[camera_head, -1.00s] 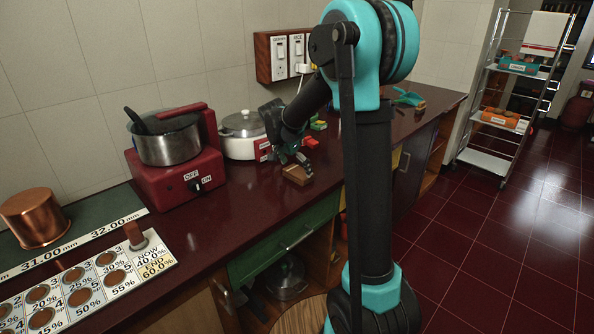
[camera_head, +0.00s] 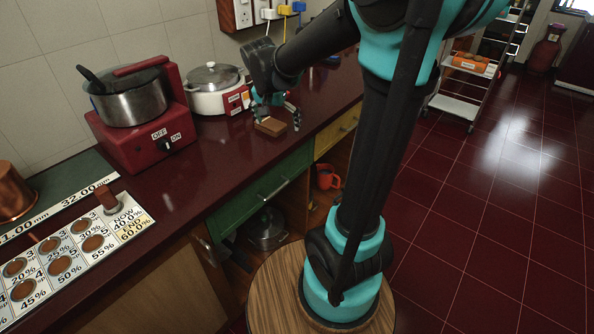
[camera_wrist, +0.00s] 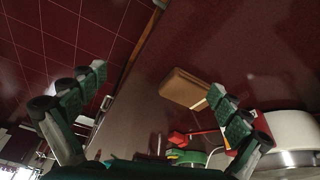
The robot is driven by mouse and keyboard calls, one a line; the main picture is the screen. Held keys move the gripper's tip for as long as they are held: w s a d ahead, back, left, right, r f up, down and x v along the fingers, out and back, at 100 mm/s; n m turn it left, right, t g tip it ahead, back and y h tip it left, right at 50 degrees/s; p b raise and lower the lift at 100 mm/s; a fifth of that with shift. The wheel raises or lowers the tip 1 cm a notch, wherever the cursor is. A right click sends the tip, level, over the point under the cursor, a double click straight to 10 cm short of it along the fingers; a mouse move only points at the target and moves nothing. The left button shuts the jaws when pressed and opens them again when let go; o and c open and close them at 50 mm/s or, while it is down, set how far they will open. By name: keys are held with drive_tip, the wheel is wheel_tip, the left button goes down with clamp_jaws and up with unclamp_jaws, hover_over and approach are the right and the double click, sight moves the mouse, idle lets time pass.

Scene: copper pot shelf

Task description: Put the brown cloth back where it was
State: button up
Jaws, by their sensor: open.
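The brown cloth (camera_head: 270,127) appears as a small folded tan-brown block on the dark red counter (camera_head: 215,165), near its front edge. My gripper (camera_head: 283,112) is low over the counter, right by the cloth. In the wrist view my gripper (camera_wrist: 157,83) has its two fingers spread wide. There the cloth (camera_wrist: 185,88) lies between the fingers' directions, closer to the right finger, with nothing clasped. In the head view the fingers partly overlap the cloth's far side, so I cannot tell whether they touch it.
A white cooker (camera_head: 214,90) stands behind my gripper. A red stove (camera_head: 150,132) with a steel pot (camera_head: 133,103) is to the left. Red and green items (camera_wrist: 185,147) lie near the cloth in the wrist view. The counter in front of the stove is clear.

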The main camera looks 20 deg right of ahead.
drive_tip(key=s+d+f+n+y, duration=0.1)
drive_tip(key=s+f+n, duration=0.2)
drive_tip(key=s+f, duration=0.3)
drive_tip(key=s+d+f+n+t+y, duration=0.1)
drive_tip(key=s+f+n, duration=0.3)
drive_tip(key=s, duration=0.8)
wheel_tip(320, 180, down, 2)
drive_tip(key=shift+s+d, duration=0.4)
drive_tip(key=shift+d, duration=0.35)
